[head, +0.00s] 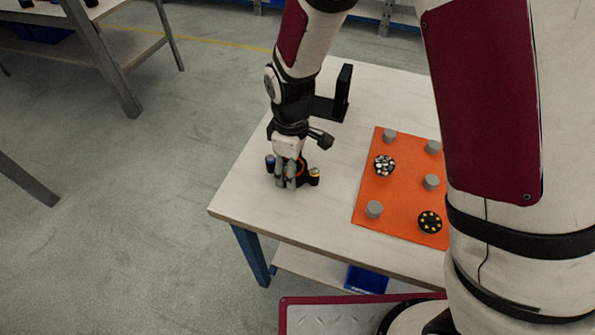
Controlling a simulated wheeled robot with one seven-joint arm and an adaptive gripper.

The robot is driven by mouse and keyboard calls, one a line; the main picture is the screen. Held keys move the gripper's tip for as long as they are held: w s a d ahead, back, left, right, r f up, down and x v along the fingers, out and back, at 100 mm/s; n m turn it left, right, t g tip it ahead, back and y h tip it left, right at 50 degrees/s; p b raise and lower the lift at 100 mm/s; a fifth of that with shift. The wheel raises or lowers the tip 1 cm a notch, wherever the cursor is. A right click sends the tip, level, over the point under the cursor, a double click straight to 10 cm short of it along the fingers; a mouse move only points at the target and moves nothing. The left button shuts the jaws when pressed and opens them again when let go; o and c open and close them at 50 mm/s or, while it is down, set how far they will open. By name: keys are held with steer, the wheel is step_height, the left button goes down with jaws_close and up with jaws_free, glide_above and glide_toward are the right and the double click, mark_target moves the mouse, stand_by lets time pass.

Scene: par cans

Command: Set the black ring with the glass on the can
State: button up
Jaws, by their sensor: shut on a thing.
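My gripper (286,185) points down near the table's left front corner, with its fingers close together. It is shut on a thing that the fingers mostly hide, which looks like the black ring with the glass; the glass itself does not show. Right around the fingers is a dark can-like object (314,178) with a yellow spot on its right side. An orange rim (302,167) shows behind the fingers and a dark blue part (270,161) to their left. Whether the held ring touches the can cannot be told from here.
To the right, an orange mat (366,205) holds several grey cylinders (374,209), a black disc with pale dots (384,166) and a black disc with yellow dots (430,222). A black bracket-shaped part (343,92) shows behind my gripper. The pale table (320,215) is bare between gripper and mat.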

steer(key=shift+r, duration=0.1)
steer(key=shift+r+p, duration=1.85)
steer(key=shift+r, duration=1.05)
